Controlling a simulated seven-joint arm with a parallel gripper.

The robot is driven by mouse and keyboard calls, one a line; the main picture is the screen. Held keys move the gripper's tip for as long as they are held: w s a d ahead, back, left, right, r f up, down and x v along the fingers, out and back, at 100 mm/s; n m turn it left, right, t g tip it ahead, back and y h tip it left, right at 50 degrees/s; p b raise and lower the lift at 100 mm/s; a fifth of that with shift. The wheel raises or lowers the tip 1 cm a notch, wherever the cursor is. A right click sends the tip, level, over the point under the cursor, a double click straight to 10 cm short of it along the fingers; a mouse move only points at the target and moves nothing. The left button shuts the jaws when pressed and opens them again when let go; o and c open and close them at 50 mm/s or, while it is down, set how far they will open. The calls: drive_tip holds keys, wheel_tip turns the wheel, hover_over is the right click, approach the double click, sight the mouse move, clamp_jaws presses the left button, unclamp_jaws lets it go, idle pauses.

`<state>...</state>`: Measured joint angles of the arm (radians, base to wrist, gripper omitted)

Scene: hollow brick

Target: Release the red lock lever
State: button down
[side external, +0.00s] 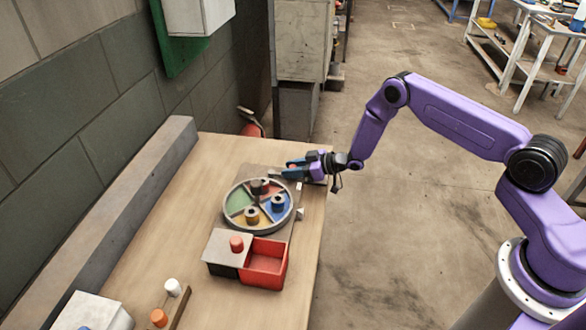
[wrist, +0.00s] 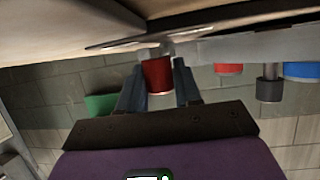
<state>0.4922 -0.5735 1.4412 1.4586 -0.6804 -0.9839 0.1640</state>
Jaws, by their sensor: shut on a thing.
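The red lock lever (wrist: 158,74) shows in the wrist view as a red knob on a pale metal stem, below a flat metal piece. My gripper (wrist: 158,68) has one blue-grey finger on each side of the knob and is shut on it. In the side view my gripper (side external: 290,170) reaches in from the right, low over the far end of the grey base board. Its fingers largely hide the lever there. Beside it on the board is a round grey tray (side external: 229,220) with green, red, blue and yellow sectors, with dark-topped pegs on some of them.
White and orange pegs (side external: 158,318) stand in a wooden holder at the front left. A grey ledge (side external: 110,225) runs along the wall. Bare wood lies left of the tray.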

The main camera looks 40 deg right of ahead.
drive_tip(key=shift+s+a+m+t+h, duration=0.35)
drive_tip(key=shift+m+t+h, duration=0.15)
drive_tip(key=shift+m+h, duration=0.2)
drive_tip(key=shift+s+a+m+t+h, duration=0.2)
drive_tip(key=shift+a+m+t+h, duration=0.1)
drive_tip(key=shift+m+t+h, duration=0.3)
drive_tip(key=c, duration=0.8)
unclamp_jaws()
drive_tip(key=shift+c, duration=0.2)
drive_tip(key=v, duration=1.7)
drive_tip(key=shift+r, duration=0.35)
